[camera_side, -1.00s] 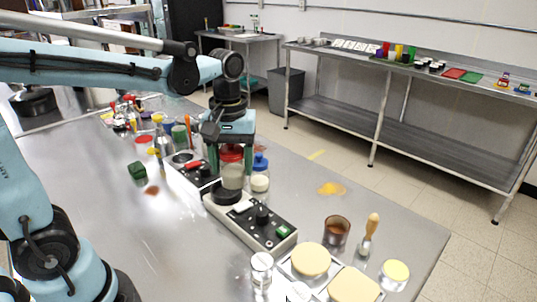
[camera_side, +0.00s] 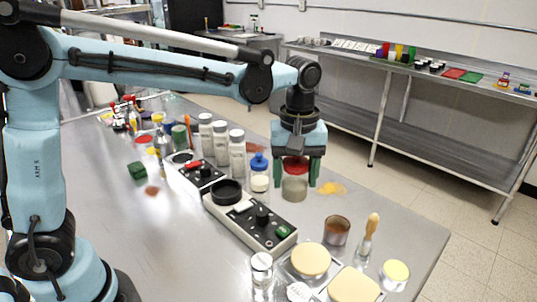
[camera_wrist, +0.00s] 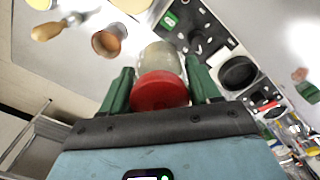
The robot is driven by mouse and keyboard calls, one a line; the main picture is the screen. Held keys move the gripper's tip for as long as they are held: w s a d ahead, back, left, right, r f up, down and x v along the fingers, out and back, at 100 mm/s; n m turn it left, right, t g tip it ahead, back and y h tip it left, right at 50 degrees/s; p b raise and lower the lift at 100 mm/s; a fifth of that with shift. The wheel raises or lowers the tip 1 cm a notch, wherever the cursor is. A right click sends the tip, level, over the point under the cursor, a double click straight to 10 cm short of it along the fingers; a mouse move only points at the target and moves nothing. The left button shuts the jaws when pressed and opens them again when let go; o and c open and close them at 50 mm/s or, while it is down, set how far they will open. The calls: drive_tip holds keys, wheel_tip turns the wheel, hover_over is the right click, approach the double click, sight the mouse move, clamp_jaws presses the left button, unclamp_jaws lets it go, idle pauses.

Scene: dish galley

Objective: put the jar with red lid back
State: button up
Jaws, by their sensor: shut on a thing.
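The jar with the red lid (camera_side: 294,188) is upright between the two green fingers of my gripper (camera_side: 296,172). My gripper is shut on the jar around its red lid. In the wrist view the red lid (camera_wrist: 159,91) sits between the fingers (camera_wrist: 161,90), with the pale glass body beyond it. The jar is to the right of the blue-lidded jar (camera_side: 259,175) and near the yellow patch (camera_side: 331,188) on the table. I cannot tell whether its base touches the table.
A control box (camera_side: 250,222) with a black round dish (camera_side: 227,191) lies left of the jar. White bottles (camera_side: 221,143) stand behind. A brown cup (camera_side: 336,230), a wooden-handled brush (camera_side: 371,230) and cream-topped containers (camera_side: 311,260) are in front. The table's right edge is close.

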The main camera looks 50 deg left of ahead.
drive_tip(key=shift+w+d+f, duration=0.25)
drive_tip(key=shift+w, duration=0.05)
drive_tip(key=shift+w+a+f, duration=0.15)
drive_tip(key=shift+w+f, duration=0.05)
drive_tip(key=shift+w, duration=0.05)
drive_tip(key=shift+w+a+f, duration=0.95)
drive_tip(key=shift+a+f, duration=0.6)
drive_tip(key=shift+f, duration=0.25)
drive_tip(key=shift+w+a+f, duration=1)
drive_tip(key=shift+a+f, duration=0.6)
drive_tip(key=shift+f, duration=0.15)
drive_tip(key=shift+w+a+f, duration=0.95)
drive_tip(key=shift+a+f, duration=0.6)
drive_tip(key=shift+f, duration=0.25)
drive_tip(key=shift+f, duration=0.1)
drive_tip(key=o, duration=1.4)
